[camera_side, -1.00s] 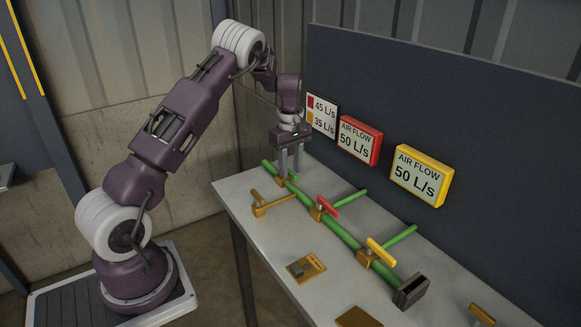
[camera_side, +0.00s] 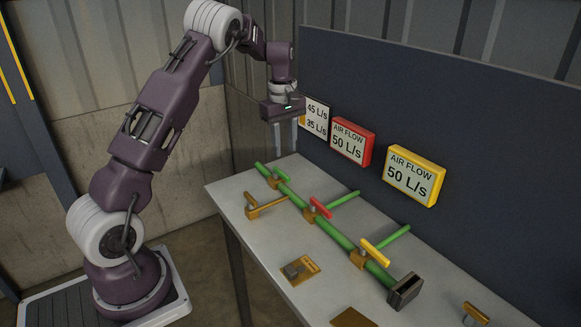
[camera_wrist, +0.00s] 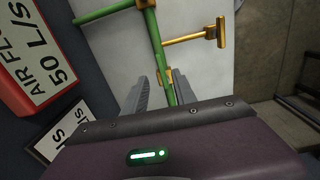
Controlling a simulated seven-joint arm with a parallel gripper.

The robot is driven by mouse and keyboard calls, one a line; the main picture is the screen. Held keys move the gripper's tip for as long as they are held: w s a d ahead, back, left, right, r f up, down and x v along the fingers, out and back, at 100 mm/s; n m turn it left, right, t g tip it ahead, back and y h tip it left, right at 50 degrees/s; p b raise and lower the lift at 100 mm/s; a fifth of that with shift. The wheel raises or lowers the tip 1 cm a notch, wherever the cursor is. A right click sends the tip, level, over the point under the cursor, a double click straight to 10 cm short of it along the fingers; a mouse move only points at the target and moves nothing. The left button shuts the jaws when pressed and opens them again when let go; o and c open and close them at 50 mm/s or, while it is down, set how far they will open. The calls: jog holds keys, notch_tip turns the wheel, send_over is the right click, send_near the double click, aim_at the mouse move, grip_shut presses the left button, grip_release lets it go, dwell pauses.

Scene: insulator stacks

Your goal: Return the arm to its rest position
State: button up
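My gripper (camera_side: 285,150) hangs in the air above the far left end of the table, fingers pointing down. It also shows in the wrist view (camera_wrist: 160,82), where its two fingers stand apart with nothing held between them. The green pipe (camera_side: 335,235) runs along the table below it. A red-handled valve (camera_side: 318,208) and a yellow-handled valve (camera_side: 370,252) sit further along the pipe.
The grey table (camera_side: 250,215) stands before a dark panel (camera_side: 450,140) bearing a red sign (camera_side: 352,142), a yellow sign (camera_side: 413,177) and a partly hidden white sign (camera_side: 315,119). The panel is close behind my gripper. The space above the table's front is clear.

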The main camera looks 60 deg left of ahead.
jog(key=s+d+r+m+t, duration=0.3)
jog(key=s+d+r+m, duration=0.5)
jog(key=d+r, duration=0.65)
jog(key=s+d+m+t, duration=0.1)
jog(key=s+d+m, duration=0.4)
jog(key=s, duration=0.5)
jog(key=s+d+f+m+t, duration=0.1)
jog(key=s+d+m, duration=0.3)
jog(key=s, duration=0.7)
jog(key=shift+d+f+m, duration=0.3)
jog(key=shift+d+m, duration=0.1)
jog(key=shift+d, duration=0.25)
